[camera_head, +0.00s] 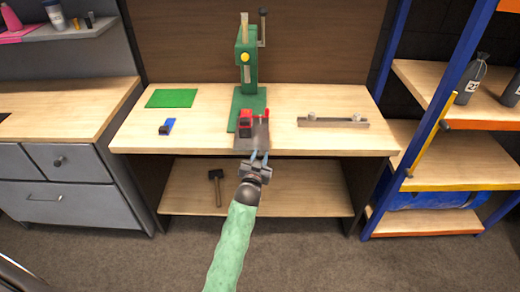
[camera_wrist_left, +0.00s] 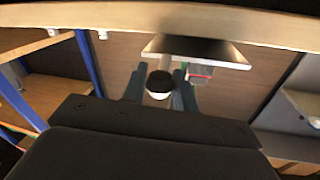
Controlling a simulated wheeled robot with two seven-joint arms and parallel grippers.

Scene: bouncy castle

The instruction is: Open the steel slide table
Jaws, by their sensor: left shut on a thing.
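The steel slide table (camera_head: 254,138) is a flat grey plate at the foot of the green press (camera_head: 247,75). Its front end sticks out past the bench's front edge. In the left wrist view its underside (camera_wrist_left: 195,52) shows as a grey slab beyond the fingers. My left gripper (camera_head: 259,163) is in front of the plate, low at the bench edge. In the left wrist view its two fingers (camera_wrist_left: 160,95) are on either side of a knob with a black end and a white band (camera_wrist_left: 160,84), and are shut on it. My right gripper is not in view.
A red block-like part (camera_head: 246,123) is at the plate's rear. The wooden bench (camera_head: 205,130) also bears a green mat (camera_head: 171,98), a small blue item (camera_head: 167,127) and a grey bar (camera_head: 333,123). A hammer (camera_head: 217,187) lies on the lower shelf. Blue-framed shelving (camera_head: 388,80) stands right.

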